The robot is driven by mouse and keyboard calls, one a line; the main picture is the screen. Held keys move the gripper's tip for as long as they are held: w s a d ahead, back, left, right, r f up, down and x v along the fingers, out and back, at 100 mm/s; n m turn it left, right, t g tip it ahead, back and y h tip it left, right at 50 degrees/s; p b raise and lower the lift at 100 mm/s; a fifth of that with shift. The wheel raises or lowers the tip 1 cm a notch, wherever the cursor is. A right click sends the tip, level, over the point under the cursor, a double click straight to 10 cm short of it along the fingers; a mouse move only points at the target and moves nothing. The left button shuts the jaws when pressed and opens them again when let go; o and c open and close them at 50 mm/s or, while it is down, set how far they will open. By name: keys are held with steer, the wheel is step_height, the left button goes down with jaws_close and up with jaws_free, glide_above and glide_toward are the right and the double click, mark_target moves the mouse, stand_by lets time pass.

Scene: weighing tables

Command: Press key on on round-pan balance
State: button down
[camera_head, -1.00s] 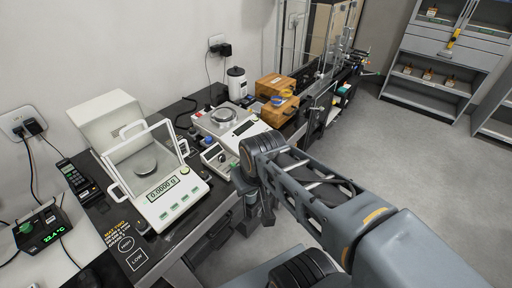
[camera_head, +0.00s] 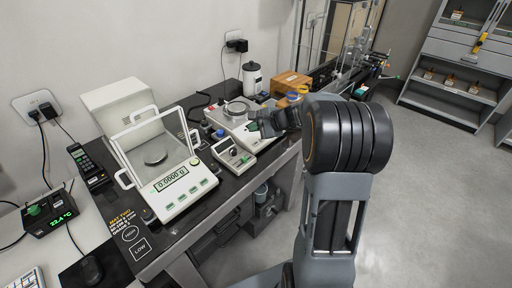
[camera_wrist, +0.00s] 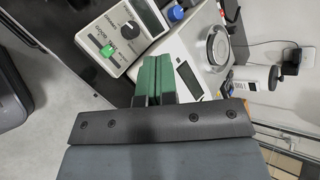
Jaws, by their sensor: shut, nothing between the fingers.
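The round-pan balance (camera_head: 220,118), white with a round metal pan (camera_head: 237,107), stands on the dark bench left of my gripper in the head view. In the wrist view the balance (camera_wrist: 181,43) lies beyond the fingers, with its pan (camera_wrist: 217,44) at upper right and its dark display (camera_wrist: 189,80) just right of the fingertips. My gripper (camera_head: 255,127) is at the balance's front part in the head view. Its green fingers (camera_wrist: 153,66) are shut and empty. I cannot make out the on key; the fingers hide part of the front panel. Contact cannot be judged.
A shielded balance (camera_head: 180,195) stands left. A wooden box (camera_head: 291,82) and white jar (camera_head: 252,78) stand behind. The floor at right is open.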

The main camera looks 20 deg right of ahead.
mark_target(256, 143)
steer(key=w+d+m, duration=0.1)
steer(key=w+d+f+m+t, duration=0.1)
steer(key=d, duration=0.1)
steer(key=w+d+f+m+t, duration=0.1)
steer(key=shift+w+d, duration=0.1)
steer(key=shift+d, duration=0.2)
steer(key=shift+f+b, duration=0.1)
steer(key=shift+b, duration=0.2)
steer(key=f+b, duration=0.1)
steer(key=f, duration=0.1)
steer(key=w+f+b, duration=0.1)
steer(key=f+b, duration=0.1)
steer(key=f, duration=0.1)
steer(key=w+a+f+b, duration=0.1)
steer(key=f, duration=0.1)
steer(key=shift+f+b, duration=0.2)
steer(key=shift+b, duration=0.2)
steer(key=shift+w+f+b, duration=0.2)
steer(key=shift+f+b, duration=0.15)
steer(key=shift+f, duration=0.05)
steer(key=shift+a+f, duration=0.1)
stand_by(1.3)
steer(key=shift+w+f+b, duration=0.1)
steer(key=shift+f+b, duration=0.2)
steer(key=shift+b, duration=0.25)
